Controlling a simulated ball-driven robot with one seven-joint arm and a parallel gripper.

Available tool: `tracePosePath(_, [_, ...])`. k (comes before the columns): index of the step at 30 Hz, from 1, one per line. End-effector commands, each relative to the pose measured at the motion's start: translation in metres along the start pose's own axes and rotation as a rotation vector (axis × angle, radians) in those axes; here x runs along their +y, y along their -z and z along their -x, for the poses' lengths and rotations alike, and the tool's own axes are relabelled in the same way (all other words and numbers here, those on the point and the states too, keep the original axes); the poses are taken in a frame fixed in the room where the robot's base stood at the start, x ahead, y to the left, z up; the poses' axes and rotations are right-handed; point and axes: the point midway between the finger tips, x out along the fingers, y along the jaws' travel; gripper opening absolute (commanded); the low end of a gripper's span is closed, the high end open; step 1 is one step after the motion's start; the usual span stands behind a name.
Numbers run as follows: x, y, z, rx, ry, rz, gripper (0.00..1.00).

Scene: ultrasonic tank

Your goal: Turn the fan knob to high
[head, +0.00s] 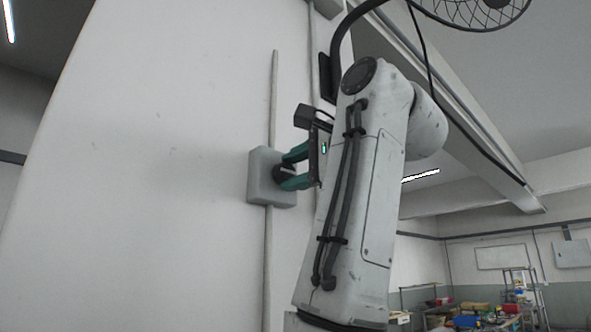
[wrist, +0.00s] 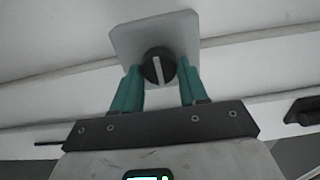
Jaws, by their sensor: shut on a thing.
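The fan knob (wrist: 159,65) is a round black dial with a white pointer bar, on a grey square wall box (wrist: 185,30). In the wrist view the pointer stands nearly upright, tilted slightly. In the head view the knob (head: 281,173) sticks out from the right face of the box (head: 262,170). My gripper (wrist: 159,78) has two teal fingers, one on each side of the knob, shut on it. The head view also shows my gripper (head: 286,168) at the box. No high or low markings are readable.
A conduit (head: 272,100) runs up and down the white wall (head: 150,150) through the box. A caged fan (head: 470,8) hangs at the top right on a dark curved arm. Cluttered shelves (head: 475,312) stand far off at the lower right.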

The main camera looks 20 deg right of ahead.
Motion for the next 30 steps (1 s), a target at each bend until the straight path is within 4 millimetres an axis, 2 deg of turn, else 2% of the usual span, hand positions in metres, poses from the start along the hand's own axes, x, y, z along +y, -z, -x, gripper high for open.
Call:
tracePosePath(4, [0.002,0.002,0.000,0.003,-0.005,-0.003,0.12])
tracePosePath(5, [0.002,0.002,0.000,0.003,-0.005,-0.003,0.46])
tracePosePath(12, [0.001,0.001,0.000,0.002,-0.002,-0.001,0.67])
tracePosePath(22, [0.001,0.001,0.007,0.001,0.002,0.000,0.67])
tracePosePath(26, [0.003,0.001,0.025,0.001,0.003,0.000,0.67])
tracePosePath(30, [0.004,0.001,0.053,0.002,0.004,-0.001,0.67])
